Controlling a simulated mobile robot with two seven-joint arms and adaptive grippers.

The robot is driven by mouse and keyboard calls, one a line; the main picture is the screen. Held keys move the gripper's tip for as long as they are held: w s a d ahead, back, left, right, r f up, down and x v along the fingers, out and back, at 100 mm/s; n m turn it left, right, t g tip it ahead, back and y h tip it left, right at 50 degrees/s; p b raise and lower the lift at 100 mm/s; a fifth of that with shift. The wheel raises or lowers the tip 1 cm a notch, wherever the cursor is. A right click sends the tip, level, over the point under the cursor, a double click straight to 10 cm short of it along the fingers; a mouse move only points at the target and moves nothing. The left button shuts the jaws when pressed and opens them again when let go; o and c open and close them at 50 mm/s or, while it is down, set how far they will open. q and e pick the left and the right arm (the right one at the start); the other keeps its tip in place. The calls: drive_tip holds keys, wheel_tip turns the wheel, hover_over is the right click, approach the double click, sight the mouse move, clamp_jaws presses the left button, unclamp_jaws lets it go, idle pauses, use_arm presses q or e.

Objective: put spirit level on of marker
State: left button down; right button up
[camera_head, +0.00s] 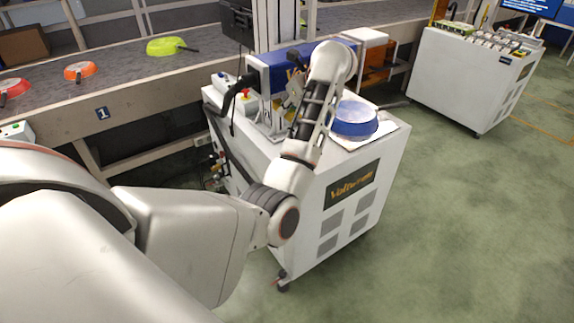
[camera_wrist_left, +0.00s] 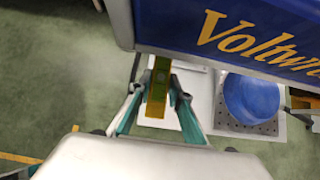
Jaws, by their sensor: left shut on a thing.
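The spirit level (camera_wrist_left: 158,88) is a narrow yellow-green bar in the left wrist view. My left gripper (camera_wrist_left: 157,82) is shut on it, with a finger on each side. In the head view my left arm reaches over the white cart, and the wrist covers most of the gripper; I cannot make out the level there. The marker, a blue machine (camera_head: 275,79) on the cart, is partly behind my wrist. Its blue housing (camera_wrist_left: 210,22) with yellow lettering is close beyond the gripper in the left wrist view. I cannot tell whether the level touches anything. My right gripper is not in view.
A blue pan (camera_head: 355,121) lies on a light plate on the white cart (camera_head: 380,165), right of my wrist. A conveyor (camera_head: 215,62) with several coloured pans runs behind. Another white cart (camera_head: 462,82) stands at the right. The green floor (camera_head: 470,220) at the right is clear.

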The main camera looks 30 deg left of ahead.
use_arm(q)
wheel_tip(320, 180, down, 14)
drive_tip(key=b, duration=0.8)
drive_tip(key=shift+a+r, duration=0.1)
wheel_tip(320, 180, down, 2)
drive_tip(key=shift+b, duration=0.65)
wheel_tip(320, 180, down, 4)
drive_tip(key=shift+f+b, duration=0.1)
drive_tip(key=shift+b, duration=1.05)
drive_tip(key=shift+f, duration=0.3)
drive_tip(key=shift+r, duration=0.35)
drive_tip(key=shift+f, duration=0.15)
drive_tip(key=c, duration=1.8)
unclamp_jaws()
drive_tip(key=shift+f, duration=0.1)
drive_tip(key=shift+c, duration=0.2)
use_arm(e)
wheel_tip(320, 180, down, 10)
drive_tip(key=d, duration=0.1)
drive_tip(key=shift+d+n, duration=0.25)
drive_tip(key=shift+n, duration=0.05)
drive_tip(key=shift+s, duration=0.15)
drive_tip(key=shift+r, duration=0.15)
